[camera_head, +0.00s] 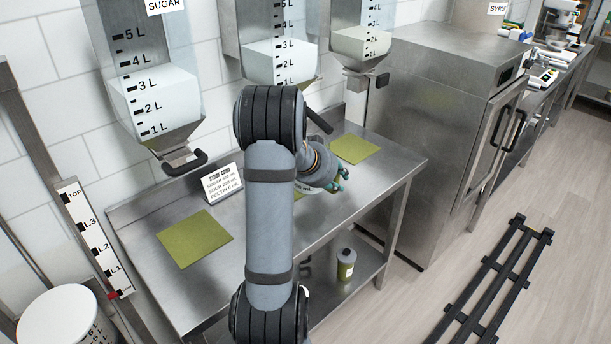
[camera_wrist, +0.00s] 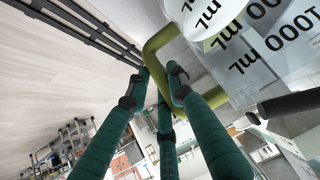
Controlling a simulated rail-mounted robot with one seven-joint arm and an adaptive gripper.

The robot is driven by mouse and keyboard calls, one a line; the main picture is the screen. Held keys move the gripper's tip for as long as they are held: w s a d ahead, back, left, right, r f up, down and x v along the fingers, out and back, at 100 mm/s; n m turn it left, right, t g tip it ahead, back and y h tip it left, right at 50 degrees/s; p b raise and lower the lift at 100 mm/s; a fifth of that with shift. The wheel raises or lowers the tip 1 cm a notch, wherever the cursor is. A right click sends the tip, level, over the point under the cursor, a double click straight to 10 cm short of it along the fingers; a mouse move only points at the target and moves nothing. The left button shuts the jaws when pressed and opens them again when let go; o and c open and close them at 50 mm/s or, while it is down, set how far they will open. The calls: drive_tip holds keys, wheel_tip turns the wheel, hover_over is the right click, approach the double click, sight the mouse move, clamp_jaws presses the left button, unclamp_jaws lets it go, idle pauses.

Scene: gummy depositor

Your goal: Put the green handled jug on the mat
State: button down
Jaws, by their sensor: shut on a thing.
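The jug (camera_wrist: 255,65) is clear with black mL markings and a green handle (camera_wrist: 152,52), at the upper right of the wrist view. My gripper (camera_wrist: 160,78) has its dark green fingers closed around the handle. In the head view my gripper (camera_head: 338,183) is mostly behind my arm, and only a bit of the jug (camera_head: 327,187) shows beside it. Green mats lie on the steel table: one at the left (camera_head: 195,238), one at the right (camera_head: 353,148), and one in the middle (camera_head: 299,196) mostly hidden. I cannot tell whether the jug touches the middle mat.
Wall dispensers hang above the table, the sugar one (camera_head: 155,95) at the left, with dark levers (camera_head: 185,163) sticking out. A small sign card (camera_head: 222,184) stands between mats. A bottle (camera_head: 346,265) is on the lower shelf. A steel cabinet (camera_head: 440,130) stands right. The left mat is clear.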

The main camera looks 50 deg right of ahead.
drive_tip(key=w+p, duration=0.1)
drive_tip(key=w, duration=0.3)
drive_tip(key=w+d+p, duration=0.1)
drive_tip(key=w, duration=0.3)
drive_tip(key=w+d+p, duration=0.1)
drive_tip(key=w, duration=0.3)
drive_tip(key=shift+w+d+r+p, duration=0.15)
drive_tip(key=shift+d+p, duration=0.1)
drive_tip(key=shift+p, duration=0.15)
drive_tip(key=shift+s+f+b, duration=0.2)
drive_tip(key=shift+f+b, duration=0.35)
drive_tip(key=shift+f, duration=0.35)
wheel_tip(320, 180, down, 5)
drive_tip(key=shift+r+b, duration=0.15)
drive_tip(key=shift+b, duration=0.6)
drive_tip(key=shift+w+f, duration=0.15)
drive_tip(key=shift+f, duration=0.2)
drive_tip(key=shift+f, duration=0.15)
drive_tip(key=c, duration=1.9)
unclamp_jaws()
drive_tip(key=shift+c, duration=0.2)
drive_tip(key=o, duration=0.4)
